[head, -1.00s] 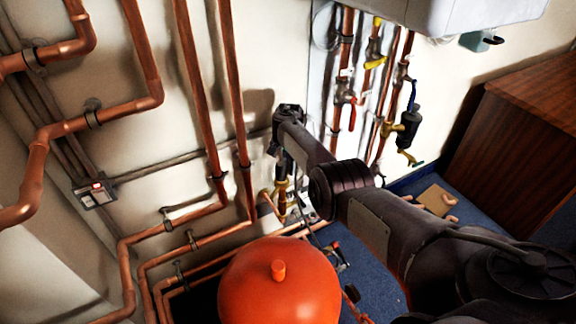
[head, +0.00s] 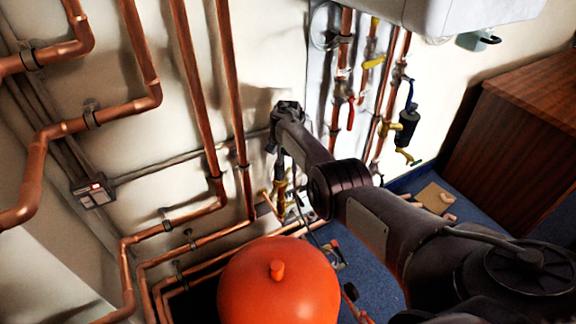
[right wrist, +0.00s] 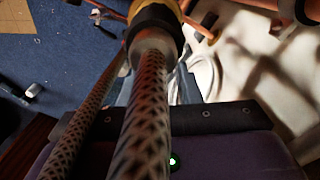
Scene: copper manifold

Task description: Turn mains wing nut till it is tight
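My right arm reaches in from the right in the head view, its wrist bent down at the wall. My right gripper (head: 281,165) is small and dark there, just above brass fittings (head: 281,188) low on the wall. I cannot make out its fingers or the wing nut. In the right wrist view, a braided hose (right wrist: 148,125) runs up the middle to a dark collar with a brass-coloured edge (right wrist: 154,18). The dark gripper body (right wrist: 225,118) crosses below, behind the hose; the fingertips do not show. My left gripper is not in view.
A red vessel (head: 280,285) stands at the front, close below the fittings. Copper pipes (head: 130,240) line the wall at left. Pipes with a red lever (head: 351,115) and a yellow lever (head: 372,62) run right of my wrist. A brown cabinet (head: 515,130) stands at right.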

